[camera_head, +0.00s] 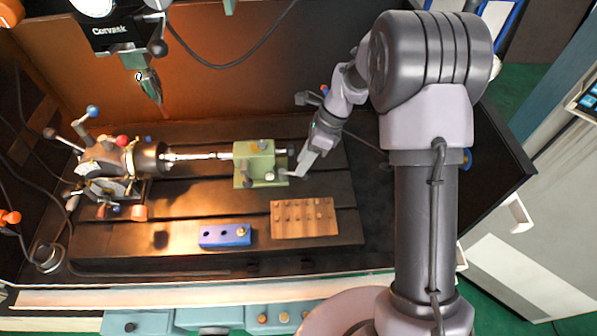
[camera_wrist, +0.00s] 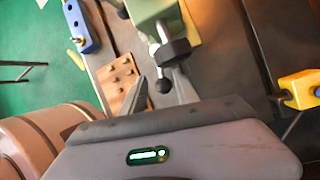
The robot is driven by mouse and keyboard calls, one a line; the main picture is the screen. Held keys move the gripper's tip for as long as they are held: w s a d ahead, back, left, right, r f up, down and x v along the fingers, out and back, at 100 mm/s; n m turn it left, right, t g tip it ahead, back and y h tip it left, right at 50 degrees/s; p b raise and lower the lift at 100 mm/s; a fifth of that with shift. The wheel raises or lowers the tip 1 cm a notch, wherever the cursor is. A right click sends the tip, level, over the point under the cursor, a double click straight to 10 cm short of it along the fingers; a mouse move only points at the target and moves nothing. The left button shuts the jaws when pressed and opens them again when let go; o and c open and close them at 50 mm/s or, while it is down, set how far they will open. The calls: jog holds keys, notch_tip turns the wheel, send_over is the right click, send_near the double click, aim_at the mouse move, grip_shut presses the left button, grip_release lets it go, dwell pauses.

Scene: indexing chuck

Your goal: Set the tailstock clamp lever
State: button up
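The green tailstock (camera_head: 258,163) stands on the dark slotted table in the head view. Its green body (camera_wrist: 148,8) also shows at the top of the wrist view. A short silver lever with a black ball end (camera_wrist: 163,86) points from it toward my gripper. A dark round part (camera_wrist: 174,51) sits beside the lever. My gripper (camera_head: 300,173) is just right of the tailstock. In the wrist view my gripper (camera_wrist: 160,78) has its two fingers apart, with the ball appearing between them. I cannot tell whether either finger touches it.
The chuck (camera_head: 145,159) with a silver bar lies left of the tailstock. A yellow part (camera_wrist: 300,89) is at the wrist view's right. A spindle head (camera_head: 122,30) hangs at the upper left.

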jog(key=x, duration=0.3)
jog(key=shift+a+f+b, duration=0.1)
jog(key=shift+f+b, duration=0.15)
jog(key=shift+b, duration=0.05)
grip_shut()
dwell(1.2)
